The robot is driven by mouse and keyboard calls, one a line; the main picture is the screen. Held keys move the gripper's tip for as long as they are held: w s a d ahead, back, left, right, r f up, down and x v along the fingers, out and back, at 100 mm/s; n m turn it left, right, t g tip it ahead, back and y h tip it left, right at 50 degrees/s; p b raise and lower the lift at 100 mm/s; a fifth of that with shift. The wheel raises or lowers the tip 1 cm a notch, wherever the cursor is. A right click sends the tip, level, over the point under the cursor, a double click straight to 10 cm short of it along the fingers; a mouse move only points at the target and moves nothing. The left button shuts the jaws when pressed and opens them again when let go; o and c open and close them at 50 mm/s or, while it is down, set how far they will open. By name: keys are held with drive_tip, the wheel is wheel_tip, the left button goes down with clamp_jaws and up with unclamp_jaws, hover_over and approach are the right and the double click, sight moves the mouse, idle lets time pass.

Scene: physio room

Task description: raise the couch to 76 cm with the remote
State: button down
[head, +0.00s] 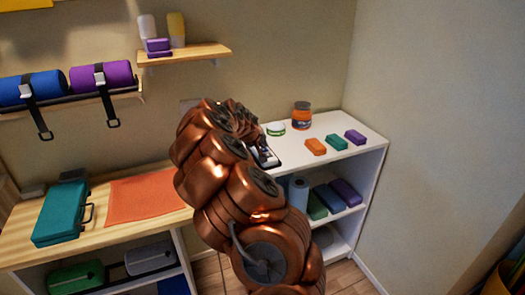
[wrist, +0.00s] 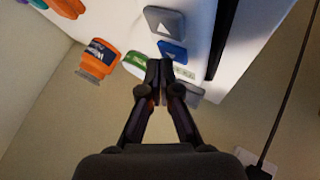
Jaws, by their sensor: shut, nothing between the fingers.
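The remote (head: 268,158) lies on the white shelf top, partly hidden behind my arm in the head view. In the wrist view its controls show: a grey button with a pale triangle (wrist: 165,21), a blue button (wrist: 173,50), a small pale display (wrist: 184,72) and another grey button (wrist: 191,96), partly covered. My gripper (wrist: 159,68) is shut and empty. Its fingertips overlap the area beside the blue button and display; I cannot tell whether they touch. The display's figures are too small to read. The couch is not in view.
Beside the remote are a green-and-white roll (head: 275,129), an orange jar (head: 301,115) and several small coloured blocks (head: 337,142) on the white shelf (head: 374,143). A wooden bench (head: 22,222) holds a teal case (head: 62,213) and an orange cloth (head: 147,197). A cable (wrist: 288,95) hangs at right.

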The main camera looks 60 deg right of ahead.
sight(262, 150)
drive_tip(key=shift+f, duration=0.4)
idle(1.8)
drive_tip(key=shift+r, duration=0.15)
idle(0.4)
drive_tip(key=shift+r, duration=0.7)
drive_tip(key=shift+r+p, duration=0.5)
drive_tip(key=shift+r, duration=2.05)
